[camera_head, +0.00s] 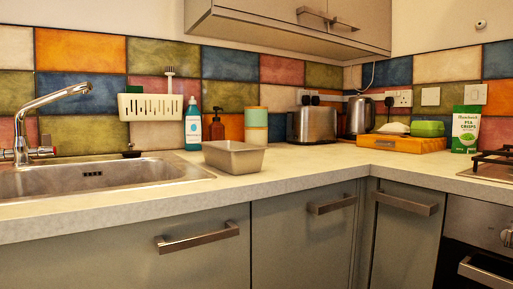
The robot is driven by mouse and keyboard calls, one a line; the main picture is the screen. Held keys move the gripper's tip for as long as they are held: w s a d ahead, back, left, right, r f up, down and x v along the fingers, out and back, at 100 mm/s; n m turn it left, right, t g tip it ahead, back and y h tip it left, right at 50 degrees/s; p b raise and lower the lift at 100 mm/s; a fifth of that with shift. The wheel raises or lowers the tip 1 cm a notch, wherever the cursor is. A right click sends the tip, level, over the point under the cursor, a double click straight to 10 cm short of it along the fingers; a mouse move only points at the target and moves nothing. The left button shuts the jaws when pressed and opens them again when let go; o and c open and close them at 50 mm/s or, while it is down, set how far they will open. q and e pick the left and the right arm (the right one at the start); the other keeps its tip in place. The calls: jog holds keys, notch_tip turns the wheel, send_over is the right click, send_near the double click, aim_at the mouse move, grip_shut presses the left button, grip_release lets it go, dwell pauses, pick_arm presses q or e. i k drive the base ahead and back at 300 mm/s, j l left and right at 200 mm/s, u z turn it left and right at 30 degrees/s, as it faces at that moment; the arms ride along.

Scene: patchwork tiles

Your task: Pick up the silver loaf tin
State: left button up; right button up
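The silver loaf tin (234,160) stands upright on the pale worktop (290,166), just right of the sink. Neither of my grippers is in view.
The steel sink (100,178) with its tap (50,100) lies to the left. Behind the tin stand a blue bottle (193,128), a brown pump bottle (217,128) and a green-and-cream canister (256,127). A toaster (312,126) is further right. The worktop in front of the toaster is clear.

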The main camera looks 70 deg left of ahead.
aim_at(235, 158)
jog(key=u, duration=2.35)
